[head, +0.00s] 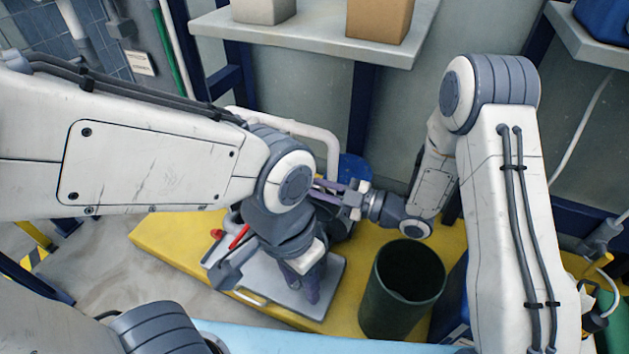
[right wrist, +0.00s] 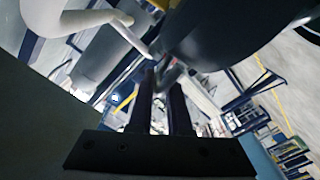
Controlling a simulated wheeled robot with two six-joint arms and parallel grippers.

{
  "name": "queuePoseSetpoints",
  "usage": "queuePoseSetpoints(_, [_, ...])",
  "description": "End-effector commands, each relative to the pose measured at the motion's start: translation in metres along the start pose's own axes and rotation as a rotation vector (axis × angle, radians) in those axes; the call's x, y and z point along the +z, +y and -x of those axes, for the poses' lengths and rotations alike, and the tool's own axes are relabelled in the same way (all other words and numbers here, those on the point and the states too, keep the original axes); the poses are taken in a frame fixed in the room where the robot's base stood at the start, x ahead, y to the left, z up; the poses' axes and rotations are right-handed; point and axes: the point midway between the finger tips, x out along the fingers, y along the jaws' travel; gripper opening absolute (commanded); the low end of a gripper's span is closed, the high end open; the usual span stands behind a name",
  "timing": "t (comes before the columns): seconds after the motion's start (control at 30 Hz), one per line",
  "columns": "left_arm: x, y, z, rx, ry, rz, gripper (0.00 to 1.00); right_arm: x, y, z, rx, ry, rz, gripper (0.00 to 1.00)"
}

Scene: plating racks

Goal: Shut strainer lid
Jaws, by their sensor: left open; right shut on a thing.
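The strainer is mostly hidden behind my left wrist in the head view. A dark rounded body (head: 344,228) shows just right of that wrist and seems to be part of it. My right gripper (head: 326,190) reaches in from the right above this body. In the right wrist view my right gripper (right wrist: 163,82) is shut on a thin metal piece (right wrist: 168,70) beside a large dark rounded body (right wrist: 225,30). I cannot tell whether that piece belongs to the lid or how far the lid is open. My left gripper (head: 306,285) is open and points down over a grey plate.
The grey plate (head: 332,270) lies on a yellow platform (head: 185,240). A red handle (head: 239,236) is left of my left wrist. A dark green open bin (head: 400,290) stands to the right. A white pipe (head: 300,128) bends behind, below a shelf (head: 300,42) with boxes.

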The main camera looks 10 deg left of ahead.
Motion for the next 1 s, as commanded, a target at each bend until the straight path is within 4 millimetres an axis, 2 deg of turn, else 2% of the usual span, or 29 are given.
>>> queuePoseSetpoints(0.3, [0.000, 0.000, -0.001, 0.000, 0.000, 0.000, 0.45, 0.003, -0.005, -0.001, -0.010, -0.008, -0.005, 0.00])
queuePoseSetpoints(0.33, [0.000, 0.000, -0.001, 0.000, 0.000, 0.000, 0.45, 0.003, -0.005, -0.001, -0.010, -0.008, -0.006, 0.20])
queuePoseSetpoints(0.4, [0.000, 0.000, -0.001, 0.000, 0.000, 0.000, 0.45, 0.003, -0.005, 0.000, -0.009, -0.007, -0.005, 0.42])
queuePoseSetpoints(0.83, [0.000, 0.000, 0.001, 0.000, 0.000, 0.000, 0.45, 0.002, -0.002, 0.003, -0.003, -0.006, -0.004, 0.42])
queuePoseSetpoints(1.0, [-0.001, 0.001, 0.012, 0.000, 0.000, 0.000, 0.45, 0.000, 0.001, 0.025, 0.000, -0.010, -0.007, 0.42])
